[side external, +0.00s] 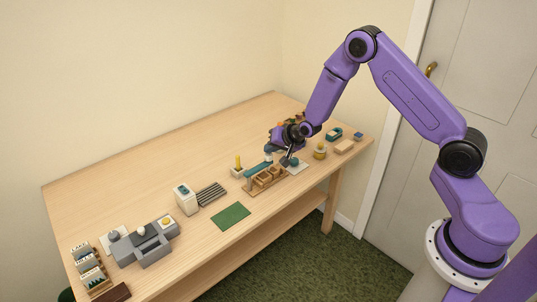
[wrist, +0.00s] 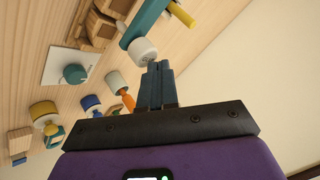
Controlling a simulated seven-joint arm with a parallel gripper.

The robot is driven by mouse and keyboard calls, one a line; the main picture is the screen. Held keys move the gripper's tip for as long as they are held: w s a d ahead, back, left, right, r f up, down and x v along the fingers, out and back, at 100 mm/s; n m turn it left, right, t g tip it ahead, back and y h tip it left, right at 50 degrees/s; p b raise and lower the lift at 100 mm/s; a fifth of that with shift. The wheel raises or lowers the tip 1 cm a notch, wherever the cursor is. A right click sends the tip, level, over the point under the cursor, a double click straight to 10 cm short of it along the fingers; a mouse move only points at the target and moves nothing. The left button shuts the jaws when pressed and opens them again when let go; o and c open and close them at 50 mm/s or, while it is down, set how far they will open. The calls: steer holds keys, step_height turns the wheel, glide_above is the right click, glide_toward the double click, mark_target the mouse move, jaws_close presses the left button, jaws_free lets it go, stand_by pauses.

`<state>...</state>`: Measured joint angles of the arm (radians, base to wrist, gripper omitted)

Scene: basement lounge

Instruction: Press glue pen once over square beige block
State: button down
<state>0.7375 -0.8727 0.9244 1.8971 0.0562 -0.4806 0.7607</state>
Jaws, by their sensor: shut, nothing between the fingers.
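My gripper (wrist: 156,66) is shut and empty, with its fingertips beside a white round cap on the teal bar (wrist: 147,22); I cannot tell whether they touch. In the side view my gripper (side external: 291,158) is low over the far right part of the table, partly hiding things there. Beige wooden blocks (side external: 264,177) sit in a wooden tray at the table's front edge; they also show in the wrist view (wrist: 95,28). I cannot tell which is the square one. I cannot surely identify the glue pen.
A white sheet with a teal knob (wrist: 75,74) lies near the tray. Yellow and blue items (side external: 320,151) and a flat beige block (side external: 345,146) stand to the right. A green mat (side external: 231,216) and a grey machine (side external: 146,241) are left. The table's back middle is clear.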

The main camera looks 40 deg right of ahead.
mark_target(271, 155)
steer(key=shift+f, duration=0.6)
stand_by(0.7)
steer(key=shift+r, duration=1.2)
steer(key=shift+r, duration=0.1)
steer(key=shift+r, duration=2.45)
